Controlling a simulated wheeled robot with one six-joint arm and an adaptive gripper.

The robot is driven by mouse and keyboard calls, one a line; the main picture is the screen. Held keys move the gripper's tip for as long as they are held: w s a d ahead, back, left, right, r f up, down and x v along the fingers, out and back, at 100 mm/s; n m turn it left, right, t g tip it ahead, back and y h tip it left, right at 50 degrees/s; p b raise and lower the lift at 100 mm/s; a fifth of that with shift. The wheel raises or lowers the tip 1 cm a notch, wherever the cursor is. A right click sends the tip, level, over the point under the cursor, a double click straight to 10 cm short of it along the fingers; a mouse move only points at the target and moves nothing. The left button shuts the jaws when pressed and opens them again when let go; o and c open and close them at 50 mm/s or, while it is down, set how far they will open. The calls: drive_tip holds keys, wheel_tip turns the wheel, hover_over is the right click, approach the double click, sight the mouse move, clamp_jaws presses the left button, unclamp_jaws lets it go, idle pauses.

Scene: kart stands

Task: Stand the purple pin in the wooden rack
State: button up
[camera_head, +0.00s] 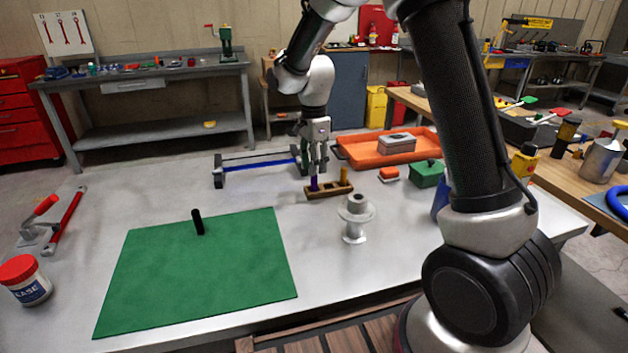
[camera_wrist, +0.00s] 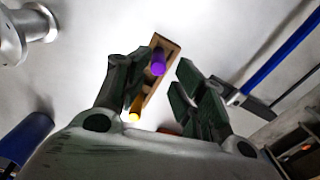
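The purple pin (camera_head: 314,184) stands upright at the left end of the small wooden rack (camera_head: 335,191). A yellow pin (camera_head: 343,175) stands toward the rack's other end. My gripper (camera_head: 318,172) is right above the purple pin, pointing down. In the wrist view my gripper (camera_wrist: 157,82) has its fingers apart, with a gap on both sides of the purple pin (camera_wrist: 158,64). The wooden rack (camera_wrist: 168,46) and yellow pin (camera_wrist: 134,116) show between and beyond the fingers. The pin's foot in the rack is hidden.
A grey flanged part (camera_head: 354,220) stands in front of the rack. A blue-barred frame (camera_head: 255,163) lies behind left, an orange tray (camera_head: 360,152) behind right. A green box (camera_head: 426,174) is further right.

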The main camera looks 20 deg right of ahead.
wheel_tip(320, 180, up, 6)
drive_tip(key=shift+f, duration=0.1)
drive_tip(key=s+d+r+n+t, duration=0.1)
drive_tip(key=s+d+r+n, duration=0.3)
drive_tip(key=s+d+r, duration=0.3)
drive_tip(key=s+d+r+n+t, duration=0.1)
drive_tip(key=s+n, duration=0.3)
drive_tip(key=s, duration=0.4)
drive_tip(key=s+d+r+n+t, duration=0.1)
drive_tip(key=s+d+n, duration=0.3)
drive_tip(key=s, duration=0.4)
drive_tip(key=s+d+r+n+t, duration=0.1)
drive_tip(key=s+d+r+n, duration=0.1)
drive_tip(key=s, duration=0.6)
drive_tip(key=shift+d+r+n, duration=0.15)
drive_tip(key=shift+d+n, duration=0.35)
drive_tip(key=shift+n, duration=0.4)
